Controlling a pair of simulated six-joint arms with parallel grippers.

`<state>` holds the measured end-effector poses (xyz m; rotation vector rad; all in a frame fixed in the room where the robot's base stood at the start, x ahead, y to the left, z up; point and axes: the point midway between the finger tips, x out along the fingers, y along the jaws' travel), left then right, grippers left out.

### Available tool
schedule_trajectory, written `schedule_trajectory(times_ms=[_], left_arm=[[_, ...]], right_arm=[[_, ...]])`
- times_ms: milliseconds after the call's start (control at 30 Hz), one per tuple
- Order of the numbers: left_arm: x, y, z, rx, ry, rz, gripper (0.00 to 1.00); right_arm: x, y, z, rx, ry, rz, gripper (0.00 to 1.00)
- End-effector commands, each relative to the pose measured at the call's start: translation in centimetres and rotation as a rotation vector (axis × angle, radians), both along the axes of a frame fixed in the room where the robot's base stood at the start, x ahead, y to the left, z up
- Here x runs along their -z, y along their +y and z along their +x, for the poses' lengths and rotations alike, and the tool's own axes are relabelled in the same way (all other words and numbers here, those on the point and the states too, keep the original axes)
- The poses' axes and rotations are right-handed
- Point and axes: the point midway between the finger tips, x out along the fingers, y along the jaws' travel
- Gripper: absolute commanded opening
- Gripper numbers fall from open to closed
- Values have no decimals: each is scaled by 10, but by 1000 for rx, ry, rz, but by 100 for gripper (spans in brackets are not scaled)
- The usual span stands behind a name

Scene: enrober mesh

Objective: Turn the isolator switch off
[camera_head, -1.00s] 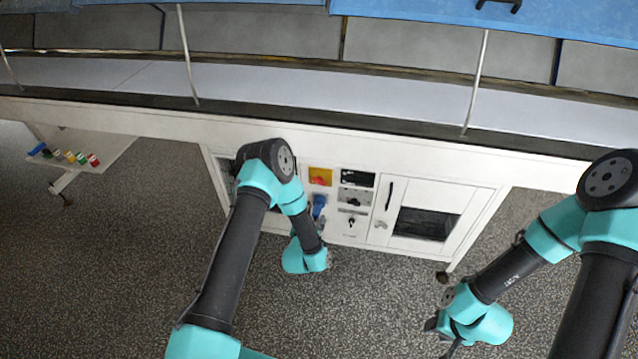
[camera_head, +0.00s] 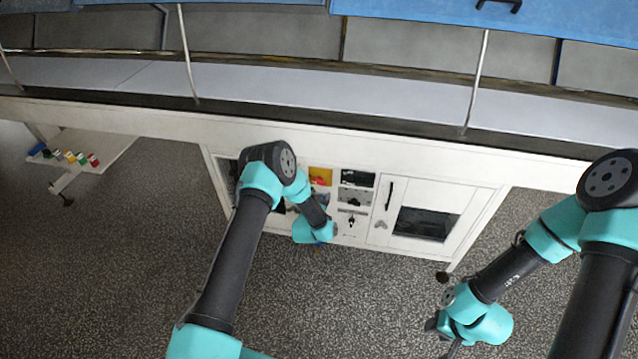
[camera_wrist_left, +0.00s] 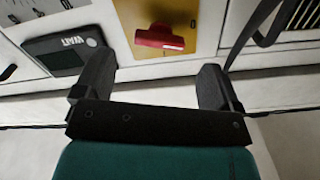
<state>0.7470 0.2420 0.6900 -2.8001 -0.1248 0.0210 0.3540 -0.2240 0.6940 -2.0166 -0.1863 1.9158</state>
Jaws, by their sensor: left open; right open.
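The isolator switch has a red handle on a yellow plate. In the head view the red handle (camera_head: 319,182) shows on the cabinet front, right of my left arm's elbow. In the left wrist view the red handle (camera_wrist_left: 160,37) lies ahead of the fingertips, with the yellow plate (camera_wrist_left: 150,13) around it. My left gripper (camera_wrist_left: 156,64) is open and empty, its two dark fingers spread wide either side of the handle's line, apart from it. In the head view this gripper is mostly hidden by its wrist. My right gripper (camera_head: 443,338) is open and empty, low above the floor.
A dark display (camera_wrist_left: 65,50) sits beside the yellow plate. The cabinet door (camera_head: 388,195) with a black handle is to the right in the head view. The conveyor frame (camera_head: 420,155) runs above. A side shelf (camera_head: 105,150) carries several coloured items at far left.

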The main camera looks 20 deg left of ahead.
Motion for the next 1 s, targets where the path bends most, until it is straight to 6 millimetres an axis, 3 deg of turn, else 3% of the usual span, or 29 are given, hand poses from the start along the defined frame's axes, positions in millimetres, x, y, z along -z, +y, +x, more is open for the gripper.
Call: schedule_trajectory(times_ms=[200,400,833,1000], left_arm=[[0,3,33,0,-2,0,89],[0,5,54,-1,-1,-1,89],[0,5,61,0,0,0,88],[0,5,61,0,0,0,72]], right_arm=[[0,0,0,0,0,0,43],[0,0,0,0,0,0,43],[0,0,0,0,0,0,43],[0,0,0,0,0,0,43]])
